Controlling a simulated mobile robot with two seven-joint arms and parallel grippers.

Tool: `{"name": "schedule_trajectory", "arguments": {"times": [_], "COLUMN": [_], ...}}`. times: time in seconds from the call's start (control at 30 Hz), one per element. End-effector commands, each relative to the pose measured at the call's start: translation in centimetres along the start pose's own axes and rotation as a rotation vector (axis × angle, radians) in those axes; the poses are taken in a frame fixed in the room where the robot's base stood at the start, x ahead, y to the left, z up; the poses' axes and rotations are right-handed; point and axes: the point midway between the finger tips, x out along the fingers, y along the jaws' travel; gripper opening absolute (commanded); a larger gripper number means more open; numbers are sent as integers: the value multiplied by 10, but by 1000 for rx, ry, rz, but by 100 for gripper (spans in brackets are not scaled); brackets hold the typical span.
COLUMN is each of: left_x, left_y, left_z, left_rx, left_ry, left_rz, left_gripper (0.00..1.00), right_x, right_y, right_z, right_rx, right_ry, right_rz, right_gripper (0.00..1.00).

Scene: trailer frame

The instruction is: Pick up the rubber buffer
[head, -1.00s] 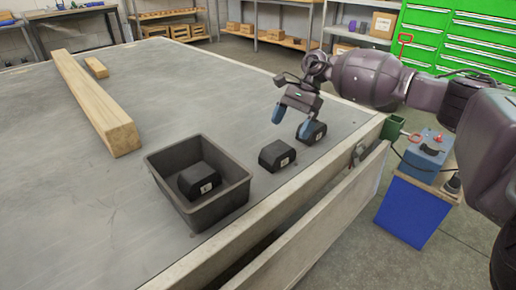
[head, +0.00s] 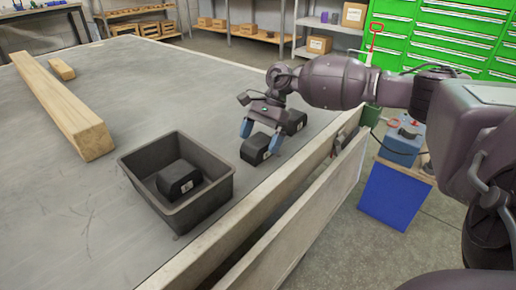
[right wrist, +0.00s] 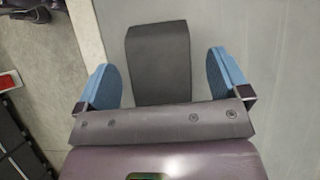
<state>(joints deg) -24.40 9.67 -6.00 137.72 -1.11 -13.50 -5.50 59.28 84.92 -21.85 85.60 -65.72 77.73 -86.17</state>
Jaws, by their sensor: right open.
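Several black rubber buffers show in the head view. One buffer (head: 256,149) stands on the grey trailer bed near its edge, another (head: 295,121) stands just behind it, and a third (head: 179,181) lies in the dark grey bin (head: 203,205). My right gripper (head: 261,132) is open over the nearer buffer on the bed, its blue fingertips to either side. In the right wrist view a dark buffer (right wrist: 158,62) lies between the spread fingers (right wrist: 165,80), with a gap on each side. My left gripper is not in view.
A long wooden beam (head: 65,105) and a short wood block (head: 62,69) lie on the left of the bed (head: 120,120). A hinged side board (head: 300,220) runs along the bed's right edge. A blue stand (head: 395,195) stands beyond it.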

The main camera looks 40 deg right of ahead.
Motion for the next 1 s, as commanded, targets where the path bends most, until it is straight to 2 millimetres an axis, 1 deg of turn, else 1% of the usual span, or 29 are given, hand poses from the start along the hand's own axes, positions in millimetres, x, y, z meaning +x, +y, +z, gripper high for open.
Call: {"name": "schedule_trajectory", "arguments": {"times": [0.03,0.13,0.2,0.4,0.47,0.83,1.0], "left_x": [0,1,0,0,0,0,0], "left_y": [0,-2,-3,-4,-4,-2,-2], "left_z": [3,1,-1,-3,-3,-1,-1], "left_rx": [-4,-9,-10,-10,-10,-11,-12], "left_ry": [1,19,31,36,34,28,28], "left_rz": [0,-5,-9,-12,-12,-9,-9], "left_gripper": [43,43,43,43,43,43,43], "right_x": [13,24,26,25,25,25,25], "right_y": [1,1,1,0,0,0,0], "right_z": [-3,-3,-2,0,0,-1,0], "right_rx": [3,2,1,0,0,0,0], "right_ry": [-1,0,0,0,0,0,0], "right_rz": [7,6,3,0,0,1,0], "right_gripper": [94,94,94,94,87,30,30]}}
